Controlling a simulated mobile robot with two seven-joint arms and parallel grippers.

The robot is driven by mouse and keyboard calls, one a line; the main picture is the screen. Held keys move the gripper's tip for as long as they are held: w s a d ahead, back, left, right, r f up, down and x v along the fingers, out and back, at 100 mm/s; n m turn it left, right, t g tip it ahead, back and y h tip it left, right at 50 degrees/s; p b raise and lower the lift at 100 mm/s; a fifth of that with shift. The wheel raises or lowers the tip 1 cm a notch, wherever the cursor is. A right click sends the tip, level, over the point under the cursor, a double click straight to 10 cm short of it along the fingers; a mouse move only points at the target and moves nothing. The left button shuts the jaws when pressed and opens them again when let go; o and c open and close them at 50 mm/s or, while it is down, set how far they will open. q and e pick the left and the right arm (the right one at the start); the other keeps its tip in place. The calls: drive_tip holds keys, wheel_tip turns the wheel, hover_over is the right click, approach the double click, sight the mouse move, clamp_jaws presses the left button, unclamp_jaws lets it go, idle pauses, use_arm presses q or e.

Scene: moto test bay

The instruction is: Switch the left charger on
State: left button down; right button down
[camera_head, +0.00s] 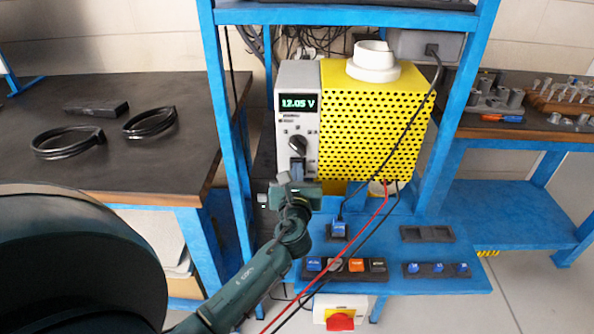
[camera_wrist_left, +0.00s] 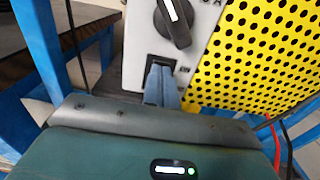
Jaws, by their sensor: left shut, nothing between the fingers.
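A charger (camera_head: 298,104) with a pale grey front and a yellow perforated housing (camera_head: 375,115) stands on the blue frame. Its display (camera_head: 298,103) is lit and reads 12.05 V. A dark knob (camera_head: 298,145) sits below it; the knob also shows in the left wrist view (camera_wrist_left: 174,20). A black-framed switch (camera_wrist_left: 160,63) is low on the front, partly hidden by my fingers. My left gripper (camera_head: 297,170) is shut and empty, its blue-grey fingertips (camera_wrist_left: 161,75) at the switch. I cannot tell whether they touch it or which way it is set. My right gripper is not in view.
A blue shelf (camera_head: 440,285) below holds small switch panels. A red and black cable pair runs down in front. A red-and-yellow switch (camera_head: 341,321) is at the bottom. A dark bench (camera_head: 100,150) with black cable loops is left; another bench is right.

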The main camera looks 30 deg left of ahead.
use_arm(q)
drive_tip(key=shift+w+a+r, duration=0.1)
drive_tip(key=shift+r, duration=0.25)
drive_tip(key=p+v, duration=0.1)
drive_tip(key=v, duration=0.8)
drive_tip(key=shift+f, duration=0.3)
idle(0.4)
